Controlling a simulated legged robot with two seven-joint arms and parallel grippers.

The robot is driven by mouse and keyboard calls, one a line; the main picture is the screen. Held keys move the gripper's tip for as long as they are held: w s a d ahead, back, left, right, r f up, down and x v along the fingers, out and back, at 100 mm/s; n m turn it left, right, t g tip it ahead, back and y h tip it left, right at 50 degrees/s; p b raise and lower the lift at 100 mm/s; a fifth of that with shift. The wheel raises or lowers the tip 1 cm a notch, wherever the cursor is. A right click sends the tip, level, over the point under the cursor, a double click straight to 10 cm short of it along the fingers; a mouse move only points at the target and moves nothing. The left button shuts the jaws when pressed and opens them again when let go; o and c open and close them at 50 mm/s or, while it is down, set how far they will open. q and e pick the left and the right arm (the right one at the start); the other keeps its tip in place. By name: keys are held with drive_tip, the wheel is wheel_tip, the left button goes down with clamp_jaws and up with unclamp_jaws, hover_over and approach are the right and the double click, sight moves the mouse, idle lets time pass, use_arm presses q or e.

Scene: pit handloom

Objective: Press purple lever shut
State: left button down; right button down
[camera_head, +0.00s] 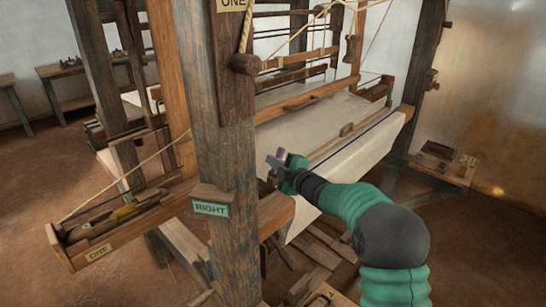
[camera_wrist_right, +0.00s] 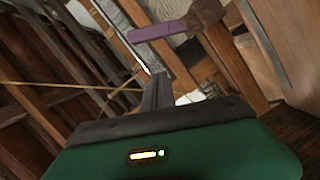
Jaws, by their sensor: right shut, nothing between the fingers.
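The purple lever (camera_wrist_right: 157,31) shows in the right wrist view as a short flat bar joined at its right end to a brown wooden block (camera_wrist_right: 205,14). It lies beyond the tips of my right gripper (camera_wrist_right: 157,76), with a visible gap in the picture; I cannot tell the exact distance. In the head view my right gripper (camera_head: 274,162) is beside the loom's front post, and a small purple bit (camera_head: 280,153) shows at its tip. The gripper is shut and empty. My left gripper is in neither view.
A thick wooden post (camera_head: 221,130) with a green "RIGHT" sign (camera_head: 210,208) stands just left of my right gripper. Pale cloth (camera_head: 330,130) stretches across the loom behind it.

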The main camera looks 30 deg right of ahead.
drive_tip(key=p, duration=0.2)
hover_over(274, 171)
drive_tip(key=a, duration=0.2)
drive_tip(key=shift+w+a+f, duration=0.1)
drive_tip(key=shift+w+f, duration=0.35)
drive_tip(key=shift+f, duration=0.05)
drive_tip(key=shift+s+d+f, duration=0.25)
drive_tip(key=shift+d, duration=0.3)
drive_tip(key=shift+s+d+f, duration=0.2)
drive_tip(key=shift+d, duration=0.3)
drive_tip(key=shift+s+d+f, duration=0.1)
drive_tip(key=shift+s+d, duration=0.2)
drive_tip(key=shift+d, duration=0.1)
drive_tip(key=shift+w+f, duration=0.1)
